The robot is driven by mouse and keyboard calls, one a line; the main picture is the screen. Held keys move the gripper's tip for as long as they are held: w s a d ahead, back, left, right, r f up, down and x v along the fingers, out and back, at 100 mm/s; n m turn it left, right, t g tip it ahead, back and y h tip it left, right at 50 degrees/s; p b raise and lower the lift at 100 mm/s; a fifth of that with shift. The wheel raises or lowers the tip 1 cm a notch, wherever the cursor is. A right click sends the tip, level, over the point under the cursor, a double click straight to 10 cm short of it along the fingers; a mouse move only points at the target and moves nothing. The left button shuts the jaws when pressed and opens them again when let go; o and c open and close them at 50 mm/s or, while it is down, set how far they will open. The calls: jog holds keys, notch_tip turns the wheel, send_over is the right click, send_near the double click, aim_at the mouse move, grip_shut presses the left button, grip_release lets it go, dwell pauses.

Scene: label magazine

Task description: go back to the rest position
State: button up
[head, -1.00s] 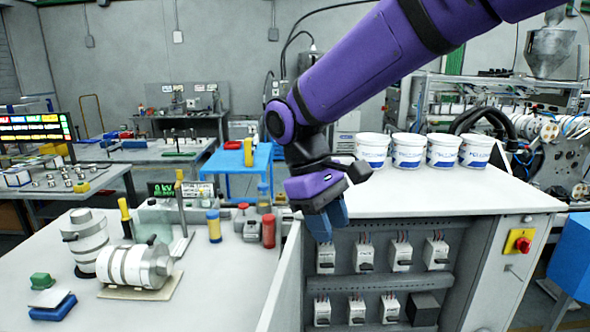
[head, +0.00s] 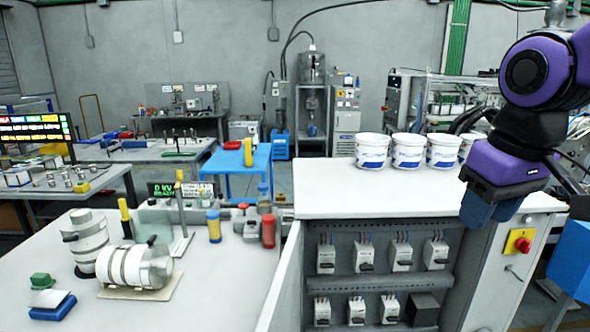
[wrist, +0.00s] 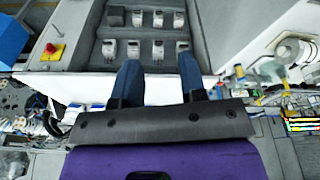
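My purple arm with its gripper (head: 490,212) is at the right side of the head view, in front of the right end of the white-topped cabinet (head: 400,187). The blue fingers point down and overlap each other in the head view. In the wrist view my gripper (wrist: 160,82) shows its two blue fingers well apart, with nothing between them. It is open and empty. Beyond the fingers in the wrist view are the cabinet's front and its row of white breakers (wrist: 134,50).
White buckets (head: 407,150) stand on the cabinet top; my arm partly hides the rightmost. A red switch on a yellow plate (head: 519,242) is on the cabinet's right face, near my gripper. A blue box (head: 572,262) stands at the far right. The left bench (head: 215,290) holds cylindrical parts.

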jog(key=s+d+m+t, duration=0.3)
jog(key=s+d, duration=0.1)
jog(key=s, duration=0.2)
jog(key=shift+d+f, duration=0.35)
jog(key=shift+d, duration=0.05)
jog(key=shift+s+d, duration=0.1)
